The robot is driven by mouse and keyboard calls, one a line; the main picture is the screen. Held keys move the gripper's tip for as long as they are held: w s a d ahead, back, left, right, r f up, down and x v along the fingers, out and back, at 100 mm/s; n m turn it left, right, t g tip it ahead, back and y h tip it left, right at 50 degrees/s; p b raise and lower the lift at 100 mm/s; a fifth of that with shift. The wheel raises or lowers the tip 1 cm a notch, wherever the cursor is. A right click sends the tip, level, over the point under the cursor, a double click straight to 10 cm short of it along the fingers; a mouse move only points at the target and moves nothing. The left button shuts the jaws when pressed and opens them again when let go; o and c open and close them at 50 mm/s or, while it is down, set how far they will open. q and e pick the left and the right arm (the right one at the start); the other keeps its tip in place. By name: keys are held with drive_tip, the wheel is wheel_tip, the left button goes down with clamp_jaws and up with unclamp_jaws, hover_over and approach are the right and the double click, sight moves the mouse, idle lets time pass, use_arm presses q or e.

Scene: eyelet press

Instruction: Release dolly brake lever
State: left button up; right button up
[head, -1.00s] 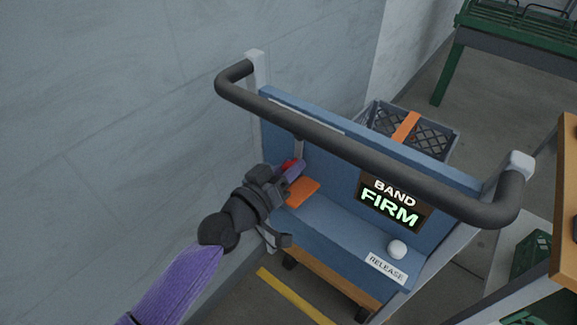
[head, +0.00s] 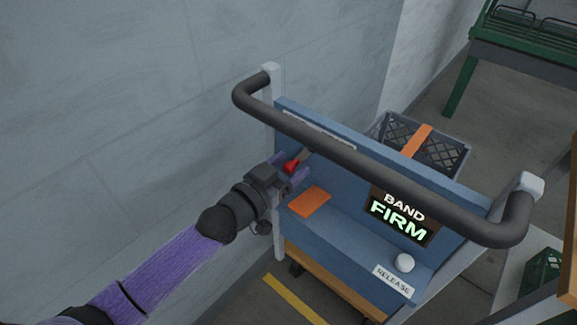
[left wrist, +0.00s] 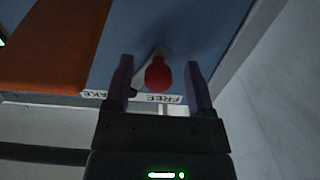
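The brake lever has a red knob (head: 291,166) on a short grey shaft, at the upper left of the dolly's blue panel (head: 345,175). My left gripper (head: 287,170) is at the lever, its purple fingers apart on either side of the knob. In the left wrist view the red knob (left wrist: 158,75) sits between the two open fingers (left wrist: 160,80), with a gap on each side. Labels reading FREE (left wrist: 165,98) and, partly hidden, BRAKE (left wrist: 98,94) lie behind it. My right gripper is not in view.
A dark handlebar (head: 370,165) crosses above the panel. An orange plate (head: 309,202) is close below the gripper. A BAND FIRM display (head: 400,215), a white knob (head: 404,262) and a RELEASE label (head: 393,281) are to the right. A grey wall (head: 120,110) stands left.

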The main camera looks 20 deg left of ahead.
use_arm(q)
drive_tip(key=shift+s, duration=0.1)
drive_tip(key=p+v, duration=0.3)
drive_tip(key=v, duration=0.6)
drive_tip(key=shift+s+a+p, duration=0.15)
drive_tip(key=shift+s+p, duration=0.2)
drive_tip(key=shift+p, duration=0.05)
